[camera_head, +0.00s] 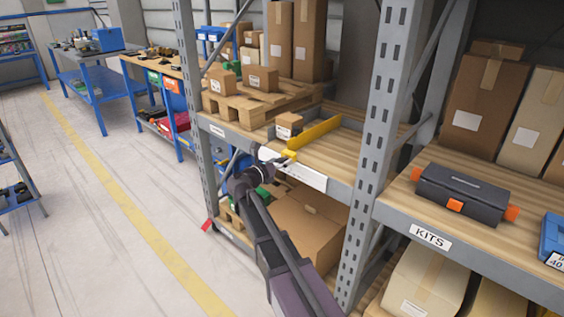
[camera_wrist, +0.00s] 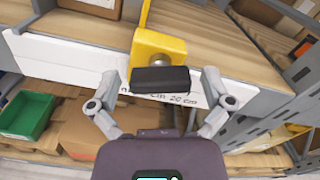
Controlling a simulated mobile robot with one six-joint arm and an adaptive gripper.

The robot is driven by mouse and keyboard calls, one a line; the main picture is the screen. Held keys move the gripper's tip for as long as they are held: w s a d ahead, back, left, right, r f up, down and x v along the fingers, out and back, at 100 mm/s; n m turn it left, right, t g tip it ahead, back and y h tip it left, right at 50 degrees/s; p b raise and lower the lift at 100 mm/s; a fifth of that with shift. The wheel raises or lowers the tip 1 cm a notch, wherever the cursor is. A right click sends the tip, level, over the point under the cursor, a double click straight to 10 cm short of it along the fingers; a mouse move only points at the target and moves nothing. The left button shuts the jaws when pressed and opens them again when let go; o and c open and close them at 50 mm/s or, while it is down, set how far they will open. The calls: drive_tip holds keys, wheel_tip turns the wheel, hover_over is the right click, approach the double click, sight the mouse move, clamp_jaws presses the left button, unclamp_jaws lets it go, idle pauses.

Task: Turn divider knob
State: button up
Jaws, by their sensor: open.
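The yellow divider (camera_head: 317,134) stands on the wooden shelf, running front to back. Its yellow bracket (camera_wrist: 158,46) sits at the shelf's front edge. A black knob (camera_wrist: 160,79) on a short metal stem sticks out from the bracket toward me in the wrist view. My gripper (camera_wrist: 160,86) is open, with one grey finger on each side of the knob and a visible gap on both sides. In the head view, my gripper (camera_head: 268,172) is at the shelf front, just below the bracket; the knob is hard to make out there.
A white scale strip (camera_head: 306,176) runs along the shelf front behind the knob. A small carton (camera_head: 288,125) stands left of the divider. A green bin (camera_wrist: 27,115) and a large carton (camera_head: 305,225) are below. A grey upright (camera_head: 378,130) stands to the right.

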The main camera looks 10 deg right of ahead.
drive_tip(key=c, duration=1.1)
drive_tip(key=shift+o, duration=0.2)
drive_tip(key=shift+m, duration=0.3)
drive_tip(key=m, duration=1.6)
drive_tip(key=shift+w+m, duration=0.1)
drive_tip(key=shift+m, duration=2.1)
